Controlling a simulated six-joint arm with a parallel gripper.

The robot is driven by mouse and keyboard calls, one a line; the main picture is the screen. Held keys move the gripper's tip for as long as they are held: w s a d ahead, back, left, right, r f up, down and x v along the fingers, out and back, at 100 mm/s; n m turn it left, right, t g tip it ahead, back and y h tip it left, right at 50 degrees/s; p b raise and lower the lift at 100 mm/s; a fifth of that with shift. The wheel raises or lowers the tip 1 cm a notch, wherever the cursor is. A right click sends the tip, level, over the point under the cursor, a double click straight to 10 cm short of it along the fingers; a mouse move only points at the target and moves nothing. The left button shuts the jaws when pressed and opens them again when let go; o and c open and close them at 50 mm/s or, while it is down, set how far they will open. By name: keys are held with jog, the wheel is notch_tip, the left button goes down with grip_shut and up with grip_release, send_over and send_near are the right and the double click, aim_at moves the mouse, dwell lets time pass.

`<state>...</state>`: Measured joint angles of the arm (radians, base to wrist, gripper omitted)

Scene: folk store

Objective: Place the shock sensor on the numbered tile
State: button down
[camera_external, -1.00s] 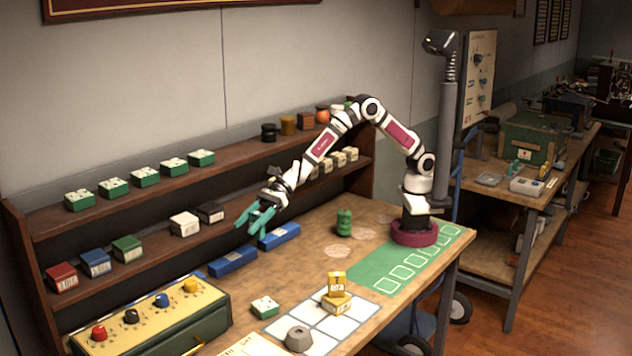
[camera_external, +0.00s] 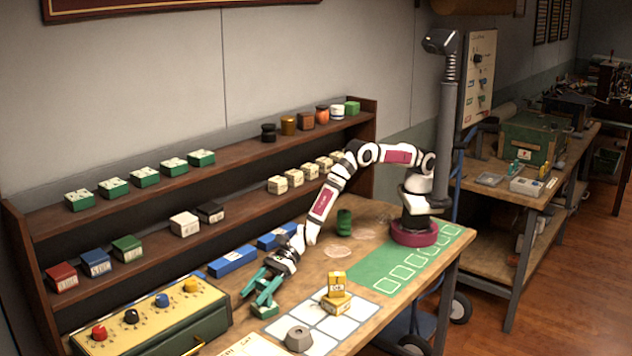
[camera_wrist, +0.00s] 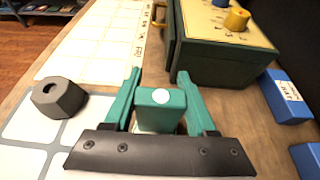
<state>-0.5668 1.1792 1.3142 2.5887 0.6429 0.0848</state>
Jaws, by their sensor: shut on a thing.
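My gripper (camera_external: 264,291) is low over the bench, its teal fingers shut on a small green and white box (camera_external: 264,311). In the wrist view the box (camera_wrist: 160,98) sits between the fingers, its green top marked with a white dot. I take this box to be the shock sensor; its label is not readable. The box looks to be on or just above the wood, beside the grid of pale tiles (camera_external: 337,328). No numbers are readable on the tiles.
A grey hexagonal piece (camera_external: 299,338) and stacked yellow blocks (camera_external: 337,284) stand on the grid. A green box with coloured knobs (camera_external: 150,318) is at the left. Blue boxes (camera_external: 232,261) lie behind my gripper. A green can (camera_external: 344,222) stands near my base.

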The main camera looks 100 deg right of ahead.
jog(key=shift+c, duration=1)
grip_release()
jog(key=shift+f, duration=0.1)
